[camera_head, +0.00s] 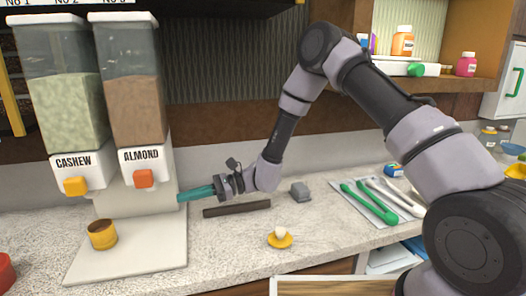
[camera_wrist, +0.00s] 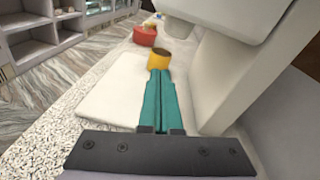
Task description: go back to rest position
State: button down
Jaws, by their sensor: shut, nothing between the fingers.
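My gripper (camera_head: 195,193) is shut and empty, its teal fingers pointing left beside the almond dispenser (camera_head: 135,105). In the wrist view the teal fingers of my gripper (camera_wrist: 158,85) lie together, with a yellow cup (camera_wrist: 159,58) just past their tips. In the head view the cup (camera_head: 102,234) stands upright on the white base plate (camera_head: 140,262), left of and below my gripper and apart from it. The cup's inside looks brown. The cashew dispenser (camera_head: 62,105) stands left of the almond one, with a yellow button (camera_head: 75,186); the almond one has an orange button (camera_head: 143,178).
On the counter are a dark bar (camera_head: 237,209), a small grey block (camera_head: 300,191), a yellow dish with a white ball (camera_head: 280,240), and a mat with green and white utensils (camera_head: 372,203). A red bowl (camera_head: 5,272) is at the left edge. A wooden shelf with bottles (camera_head: 403,41) is at upper right.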

jog(key=d+r+n+t+h, duration=0.3)
jog(key=d+r+n+h, duration=0.35)
jog(key=d+r, duration=1.25)
jog(key=s+d+r+t+h, duration=0.2)
jog(key=d+r+t, duration=0.1)
jog(key=d, duration=0.6)
jog(key=s+d+r+t+h, duration=0.2)
jog(key=s+d+r+t, duration=0.1)
jog(key=d, duration=0.7)
jog(key=s+d+r+t+h, duration=0.3)
jog(key=d+r+t, duration=0.1)
jog(key=d, duration=0.5)
jog(key=shift+s+d+r+n, duration=0.25)
jog(key=shift+d+r+n, duration=0.05)
jog(key=shift+n, duration=0.15)
jog(key=shift+a, duration=0.1)
